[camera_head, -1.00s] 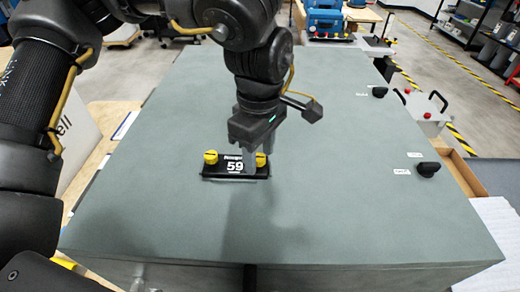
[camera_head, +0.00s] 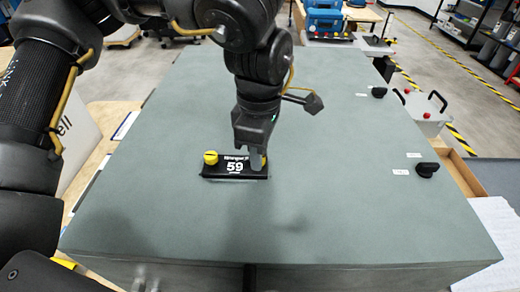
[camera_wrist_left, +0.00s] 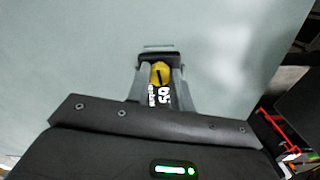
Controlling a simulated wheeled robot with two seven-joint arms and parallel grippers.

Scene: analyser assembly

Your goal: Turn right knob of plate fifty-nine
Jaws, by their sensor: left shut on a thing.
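The black plate fifty-nine (camera_head: 220,170) lies on the large grey-green panel, with a yellow knob at each end. Its left knob (camera_head: 210,157) stands clear. My left gripper (camera_head: 259,163) points down over the right end, and its fingers hide most of the right knob (camera_head: 264,161). In the left wrist view the right knob (camera_wrist_left: 161,74) shows yellow with a dark slot, between the fingers of the left gripper (camera_wrist_left: 160,76), which is shut on it. The plate's white print (camera_wrist_left: 159,95) shows beside it. My right gripper is not in view.
The grey-green panel (camera_head: 330,210) is broad and mostly bare. Two black knobs stand near its right edge, one nearer (camera_head: 427,169) and one farther (camera_head: 379,92), each beside a white label. A blue case (camera_head: 323,20) stands beyond the far edge.

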